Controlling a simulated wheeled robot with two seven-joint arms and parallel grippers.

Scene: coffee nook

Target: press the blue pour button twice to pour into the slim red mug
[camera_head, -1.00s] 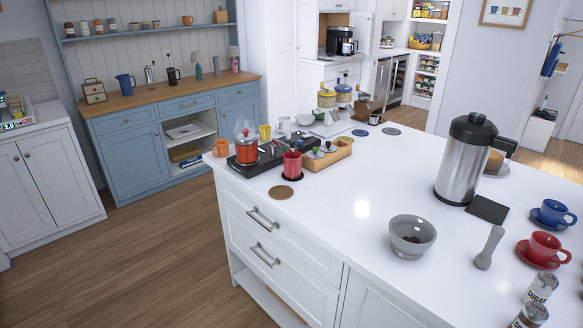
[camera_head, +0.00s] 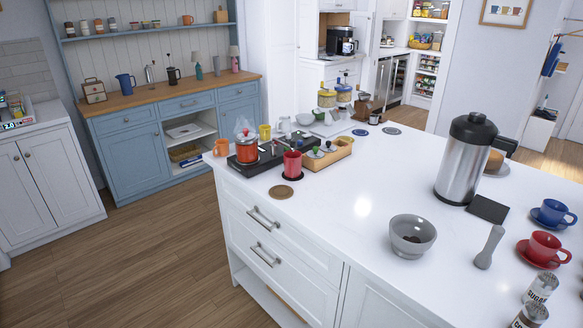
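A slim red mug (camera_head: 292,164) stands upright on a dark round coaster (camera_head: 292,176) near the left end of the white island. A wider red cup (camera_head: 545,247) sits on a red saucer at the right. A tall silver dispenser with a black top (camera_head: 460,160) stands on the island, with a dark square mat (camera_head: 487,209) beside it. I cannot make out a blue pour button on it or elsewhere. Neither of my grippers is in view.
A red pot (camera_head: 246,151) on a black hob and a wooden tray (camera_head: 335,153) crowd the slim mug. A grey bowl (camera_head: 412,237), a grey pestle-like tool (camera_head: 489,247) and a blue cup (camera_head: 552,212) stand nearer the right. The island's middle is clear.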

